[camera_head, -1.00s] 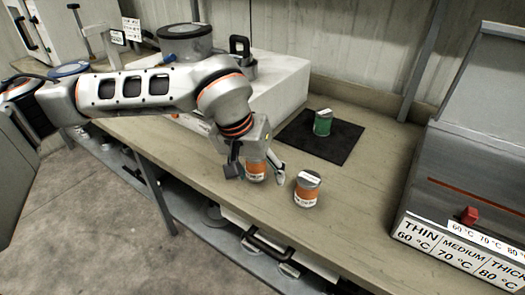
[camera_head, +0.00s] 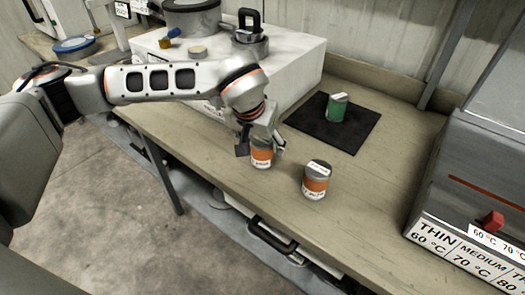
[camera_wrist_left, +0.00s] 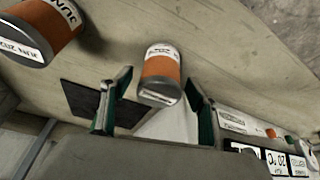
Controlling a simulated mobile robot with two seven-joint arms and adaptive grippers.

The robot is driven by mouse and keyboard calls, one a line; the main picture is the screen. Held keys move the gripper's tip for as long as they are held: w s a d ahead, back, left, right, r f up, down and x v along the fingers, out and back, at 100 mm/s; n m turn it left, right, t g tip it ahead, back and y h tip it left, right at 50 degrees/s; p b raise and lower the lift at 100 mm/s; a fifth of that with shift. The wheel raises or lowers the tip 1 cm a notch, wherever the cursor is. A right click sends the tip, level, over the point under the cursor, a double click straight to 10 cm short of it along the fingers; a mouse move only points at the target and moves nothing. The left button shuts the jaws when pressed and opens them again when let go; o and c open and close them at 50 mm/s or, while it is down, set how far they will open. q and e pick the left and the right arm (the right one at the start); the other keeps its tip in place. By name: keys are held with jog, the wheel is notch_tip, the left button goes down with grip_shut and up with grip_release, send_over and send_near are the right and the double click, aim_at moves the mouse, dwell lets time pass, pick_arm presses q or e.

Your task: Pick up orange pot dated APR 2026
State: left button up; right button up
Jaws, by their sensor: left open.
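One orange pot (camera_head: 262,157) with a grey lid and white label stands on the bench below my left gripper (camera_head: 261,151). My left gripper is open, its fingers on either side of this pot in the head view. In the left wrist view this pot (camera_wrist_left: 161,68) shows between and beyond the two green-padded fingers; its label is too blurred to read surely. A second orange pot (camera_head: 316,181) stands to the right; in the left wrist view it (camera_wrist_left: 44,29) is at the upper left, with a label that seems to read JUN. My right gripper is not in view.
A green pot (camera_head: 337,107) stands on a black mat (camera_head: 362,126) behind. A white box (camera_head: 301,77) with lidded containers is at the back left. A grey machine (camera_head: 470,180) with temperature labels stands at the right. Bench is clear around the second orange pot.

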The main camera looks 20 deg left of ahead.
pick_arm(q)
jog(key=c, duration=1.3)
jog(key=shift+r, duration=0.1)
